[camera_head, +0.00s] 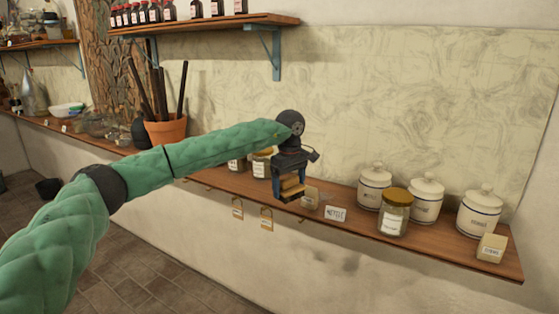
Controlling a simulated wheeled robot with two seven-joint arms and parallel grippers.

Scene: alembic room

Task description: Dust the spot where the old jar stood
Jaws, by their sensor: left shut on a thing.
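My left gripper (290,190) reaches in from the left over the long wooden shelf (440,250). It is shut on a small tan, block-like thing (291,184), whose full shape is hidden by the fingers. It is in front of the shelf's middle; I cannot tell whether the held thing touches the shelf. A glass jar with a golden lid (395,212) stands right of the gripper. A white label card (336,214) stands between them, with little around it. I cannot make out a dusty mark on the shelf. My right gripper is not in view.
White lidded canisters (374,187) line the back right of the shelf. A small tan block with a label (491,247) is at its right end. Small jars (262,164) stand behind my arm. A terracotta pot (166,132) stands further left. An upper shelf (205,25) holds dark bottles.

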